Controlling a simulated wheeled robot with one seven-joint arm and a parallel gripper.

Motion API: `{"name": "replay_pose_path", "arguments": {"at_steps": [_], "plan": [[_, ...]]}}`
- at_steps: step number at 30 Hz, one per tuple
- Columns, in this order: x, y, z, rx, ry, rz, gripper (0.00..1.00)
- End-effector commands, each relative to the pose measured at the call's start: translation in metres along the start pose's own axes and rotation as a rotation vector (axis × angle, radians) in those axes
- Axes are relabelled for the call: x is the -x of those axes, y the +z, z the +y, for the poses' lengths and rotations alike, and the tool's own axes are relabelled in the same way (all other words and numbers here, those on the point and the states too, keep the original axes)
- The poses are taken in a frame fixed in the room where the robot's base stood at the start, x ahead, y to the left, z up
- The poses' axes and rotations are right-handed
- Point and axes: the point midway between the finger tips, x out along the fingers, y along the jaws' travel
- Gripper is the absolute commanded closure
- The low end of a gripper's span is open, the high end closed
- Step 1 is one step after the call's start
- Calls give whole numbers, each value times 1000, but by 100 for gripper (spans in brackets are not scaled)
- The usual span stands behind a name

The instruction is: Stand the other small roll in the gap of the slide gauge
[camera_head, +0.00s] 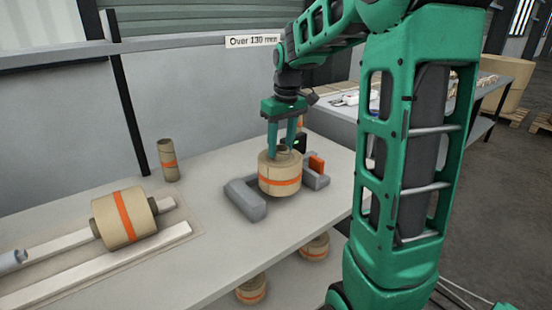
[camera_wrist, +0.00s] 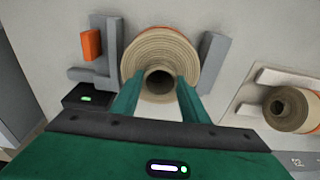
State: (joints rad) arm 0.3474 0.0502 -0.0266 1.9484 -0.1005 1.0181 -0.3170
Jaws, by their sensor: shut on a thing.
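My gripper (camera_head: 284,150) is shut on the core of a tan small roll (camera_head: 280,178) with an orange band; its fingers flank the core. The roll is upright between the grey jaws of the slide gauge (camera_head: 246,200). In the wrist view the roll (camera_wrist: 160,45) lies between an L-shaped grey jaw (camera_wrist: 110,40) with an orange block (camera_wrist: 91,44) and a straight grey bar (camera_wrist: 214,58). A narrow space shows beside the bar. I cannot tell whether the roll's underside touches the table. My fingers (camera_wrist: 159,88) hide part of its near side.
A larger roll (camera_head: 122,218) lies on pale rails at the left. A thin upright roll (camera_head: 168,160) stands behind it. Two rolls (camera_head: 251,289) (camera_head: 314,247) are below the table top. A black box with a green light (camera_wrist: 87,97) is beside the gauge.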

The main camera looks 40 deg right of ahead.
Motion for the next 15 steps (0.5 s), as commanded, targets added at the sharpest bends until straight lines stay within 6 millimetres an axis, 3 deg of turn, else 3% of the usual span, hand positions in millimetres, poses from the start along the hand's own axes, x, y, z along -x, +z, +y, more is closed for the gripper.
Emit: {"name": "replay_pose_path", "arguments": {"at_steps": [10,15], "plan": [[-34,4,0,1,0,0,100],[-39,4,-1,1,1,2,100]]}}
